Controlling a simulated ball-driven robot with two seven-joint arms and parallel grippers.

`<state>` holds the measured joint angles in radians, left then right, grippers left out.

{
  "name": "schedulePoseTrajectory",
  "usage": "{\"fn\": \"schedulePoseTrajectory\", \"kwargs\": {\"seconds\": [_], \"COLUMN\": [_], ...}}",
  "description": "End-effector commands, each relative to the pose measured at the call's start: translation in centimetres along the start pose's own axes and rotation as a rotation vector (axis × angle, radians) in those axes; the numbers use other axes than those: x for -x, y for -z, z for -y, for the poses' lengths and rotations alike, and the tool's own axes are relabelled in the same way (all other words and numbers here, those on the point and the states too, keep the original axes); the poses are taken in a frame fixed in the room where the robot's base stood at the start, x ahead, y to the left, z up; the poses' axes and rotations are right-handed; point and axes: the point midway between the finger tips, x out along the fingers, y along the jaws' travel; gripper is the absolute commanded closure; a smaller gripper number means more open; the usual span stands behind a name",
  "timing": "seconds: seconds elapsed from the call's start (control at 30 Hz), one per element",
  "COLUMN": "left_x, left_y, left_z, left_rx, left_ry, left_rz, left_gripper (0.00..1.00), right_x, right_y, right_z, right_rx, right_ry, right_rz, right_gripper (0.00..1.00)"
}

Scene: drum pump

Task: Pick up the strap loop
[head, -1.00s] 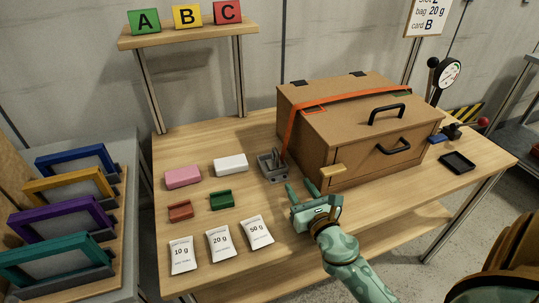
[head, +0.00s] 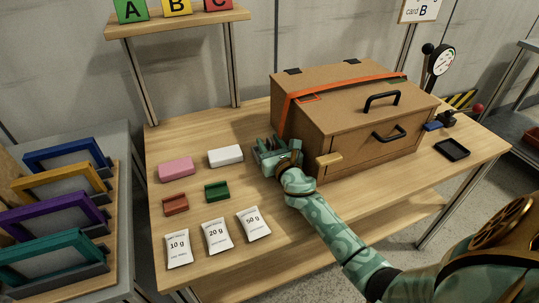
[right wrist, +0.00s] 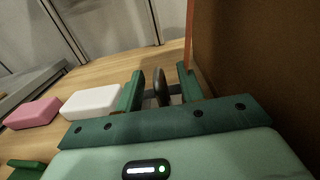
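An orange strap (head: 345,85) runs across the top of the brown box (head: 375,145) and down its left side. My right gripper (head: 268,147) is low by the box's left side, where the strap comes down. In the right wrist view its two green fingers (right wrist: 160,76) are apart, with an upright grey lever (right wrist: 160,92) between them and gaps visible beside it. A thin piece of the orange strap (right wrist: 189,35) shows beyond the right finger. The strap's lower end is hidden. My left gripper is out of view.
The box wall (right wrist: 260,70) stands close on the right of the gripper. A white block (head: 225,156) and a pink block (head: 177,169) lie to the left. Labelled bags (head: 216,235) lie at the front.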

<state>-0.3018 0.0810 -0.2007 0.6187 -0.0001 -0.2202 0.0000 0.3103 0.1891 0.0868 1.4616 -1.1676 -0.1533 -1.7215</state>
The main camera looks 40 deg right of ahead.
Motion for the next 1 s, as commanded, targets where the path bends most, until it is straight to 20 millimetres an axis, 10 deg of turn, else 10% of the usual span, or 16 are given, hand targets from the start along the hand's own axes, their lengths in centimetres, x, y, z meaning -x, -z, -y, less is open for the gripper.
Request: {"fn": "schedulePoseTrajectory", "kwargs": {"seconds": [0.37,0.53,1.0], "left_x": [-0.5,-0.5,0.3], "left_y": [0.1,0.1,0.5], "left_z": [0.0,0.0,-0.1], "left_rx": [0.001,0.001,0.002], "left_ry": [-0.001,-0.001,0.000], "left_rz": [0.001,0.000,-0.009], "left_gripper": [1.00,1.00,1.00], "right_x": [-1.9,-1.9,-1.9], "right_y": [0.1,0.1,-1.1], "right_z": [0.0,0.0,0.4], "right_rx": [0.000,0.001,0.001], "right_ry": [0.000,0.000,0.000], "right_rz": [0.000,0.000,0.003], "right_gripper": [0.62,1.00,1.00]}}
